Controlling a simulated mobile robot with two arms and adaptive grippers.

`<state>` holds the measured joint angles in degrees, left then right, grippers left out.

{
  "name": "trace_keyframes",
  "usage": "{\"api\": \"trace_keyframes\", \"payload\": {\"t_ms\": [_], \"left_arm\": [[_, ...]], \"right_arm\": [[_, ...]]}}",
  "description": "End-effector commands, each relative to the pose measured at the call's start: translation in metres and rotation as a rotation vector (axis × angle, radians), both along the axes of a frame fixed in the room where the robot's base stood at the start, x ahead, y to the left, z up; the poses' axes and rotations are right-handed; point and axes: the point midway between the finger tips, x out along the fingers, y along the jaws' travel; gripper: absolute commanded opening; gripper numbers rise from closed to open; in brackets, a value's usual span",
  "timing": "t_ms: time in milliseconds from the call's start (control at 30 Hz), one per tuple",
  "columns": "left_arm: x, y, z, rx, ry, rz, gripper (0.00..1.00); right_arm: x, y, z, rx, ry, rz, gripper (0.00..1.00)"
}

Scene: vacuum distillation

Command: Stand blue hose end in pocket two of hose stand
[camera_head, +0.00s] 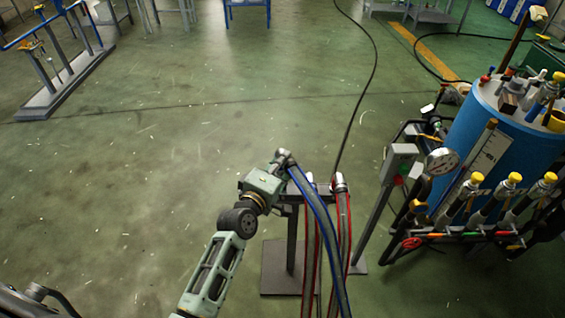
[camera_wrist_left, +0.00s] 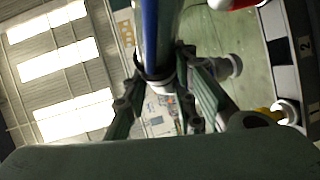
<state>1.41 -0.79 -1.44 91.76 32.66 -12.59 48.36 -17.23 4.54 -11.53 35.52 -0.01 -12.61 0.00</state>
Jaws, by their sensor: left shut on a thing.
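My left gripper (camera_head: 280,165) is shut on the blue hose (camera_head: 321,213) near its metal end, above and left of the hose stand's top. In the left wrist view, the fingers (camera_wrist_left: 163,95) close around the hose's metal collar (camera_wrist_left: 159,83), with the blue hose (camera_wrist_left: 150,35) running up from it. The hose stand (camera_head: 291,240) is a grey post with a top bar, partly hidden by the gripper and hoses. In the left wrist view, a stand plate marked 2 (camera_wrist_left: 305,44) is at the right, apart from the hose end. My right gripper is not in view.
Red hoses (camera_head: 347,225) with metal ends hang at the stand, close to the blue hose. The floor to the left is open.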

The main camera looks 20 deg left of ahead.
Motion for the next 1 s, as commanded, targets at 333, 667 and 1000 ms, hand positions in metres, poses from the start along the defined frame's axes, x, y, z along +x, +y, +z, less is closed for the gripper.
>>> {"api": "trace_keyframes", "payload": {"t_ms": [333, 667, 1000], "left_arm": [[0.000, 0.001, -0.023, 0.002, -0.007, 0.002, 0.00], [0.000, 0.000, -0.052, 0.002, -0.007, 0.001, 0.00], [0.000, 0.000, -0.056, 0.002, -0.008, 0.002, 0.00]], "right_arm": [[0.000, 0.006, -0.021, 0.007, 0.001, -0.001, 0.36], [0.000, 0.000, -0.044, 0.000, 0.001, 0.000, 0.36], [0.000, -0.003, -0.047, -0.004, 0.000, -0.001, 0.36]]}}
